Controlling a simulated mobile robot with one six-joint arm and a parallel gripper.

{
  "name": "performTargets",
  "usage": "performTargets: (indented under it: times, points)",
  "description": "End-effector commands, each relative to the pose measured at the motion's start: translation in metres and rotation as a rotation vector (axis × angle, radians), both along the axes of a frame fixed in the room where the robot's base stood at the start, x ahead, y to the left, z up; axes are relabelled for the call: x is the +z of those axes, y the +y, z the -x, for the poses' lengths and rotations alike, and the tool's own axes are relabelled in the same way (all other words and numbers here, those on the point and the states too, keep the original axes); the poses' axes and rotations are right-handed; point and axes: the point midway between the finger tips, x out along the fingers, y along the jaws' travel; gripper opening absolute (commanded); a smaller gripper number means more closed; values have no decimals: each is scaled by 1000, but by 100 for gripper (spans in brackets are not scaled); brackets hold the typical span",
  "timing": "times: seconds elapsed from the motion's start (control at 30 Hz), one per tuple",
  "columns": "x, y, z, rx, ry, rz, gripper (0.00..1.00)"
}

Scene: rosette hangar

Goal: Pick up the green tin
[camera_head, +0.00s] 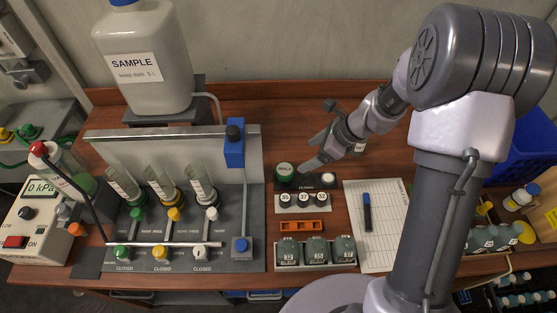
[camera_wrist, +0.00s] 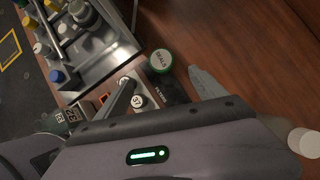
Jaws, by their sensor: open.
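My gripper (camera_head: 313,153) is open and empty, just to the right of the tin in the head view. Its two fingers also show apart in the wrist view (camera_wrist: 165,86). I see no contact with the tin; the height gap is hard to tell.
The valve panel (camera_head: 230,205) with tubes stands left of the tin. A rack of numbered caps (camera_head: 303,210), an orange block (camera_head: 303,226) and a tray of grey bottles (camera_head: 316,265) lie in front. A clipboard sheet (camera_head: 385,245) with a blue marker (camera_head: 367,212) lies right.

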Motion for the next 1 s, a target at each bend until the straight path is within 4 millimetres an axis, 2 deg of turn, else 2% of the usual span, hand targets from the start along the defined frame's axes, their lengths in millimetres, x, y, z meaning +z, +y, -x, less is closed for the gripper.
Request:
performTargets:
  times: [0.03,0.1,0.2,0.3,0.47,0.7,0.9,0.93,1.0]
  points:
    - [-20,9,-2,4,3,-1,80]
    - [-39,20,-7,4,2,0,80]
    - [-62,33,-13,6,1,0,80]
    - [-76,43,-17,4,0,1,80]
    - [-86,50,-20,4,0,0,80]
    - [-124,71,-31,5,-1,1,80]
    - [-124,73,-33,3,-2,1,80]
    - [-124,73,-33,3,-2,1,78]
    - [-124,73,-33,4,-1,1,64]
